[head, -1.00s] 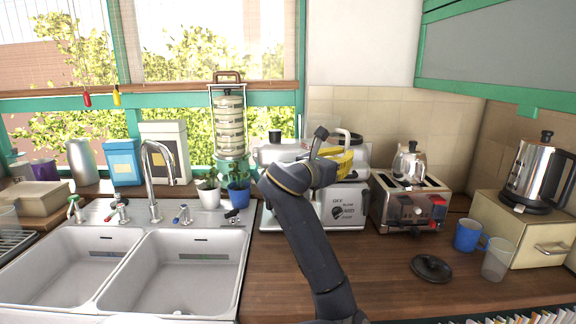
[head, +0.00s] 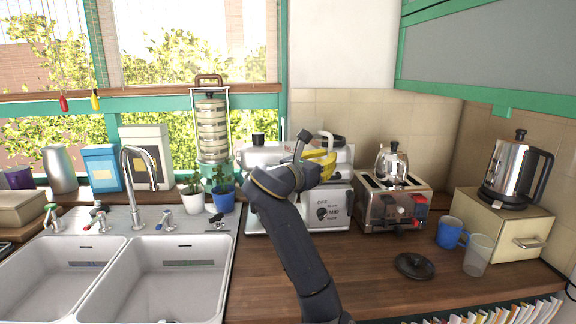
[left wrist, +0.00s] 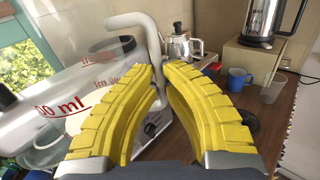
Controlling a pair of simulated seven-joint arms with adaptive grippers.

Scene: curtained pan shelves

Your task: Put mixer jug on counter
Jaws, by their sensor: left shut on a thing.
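The mixer jug (left wrist: 75,105) is clear with red ml markings and fills the left of the left wrist view, tilted in that picture. Its white handle (left wrist: 150,45) runs down between the yellow fingers of my left gripper (left wrist: 158,80), which is shut on it. In the head view my left gripper (head: 328,160) is in front of the white mixer base (head: 335,212) with its dial; the jug body is largely hidden there. I cannot tell whether jug and base touch. The wooden counter (head: 345,265) lies in front. My right gripper is not in view.
A toaster (head: 392,208) stands right of the mixer base. A black lid (head: 414,265), blue mug (head: 450,233) and clear cup (head: 477,257) are on the right of the counter. A double sink (head: 235,250) is left. Counter between sink and lid is bare.

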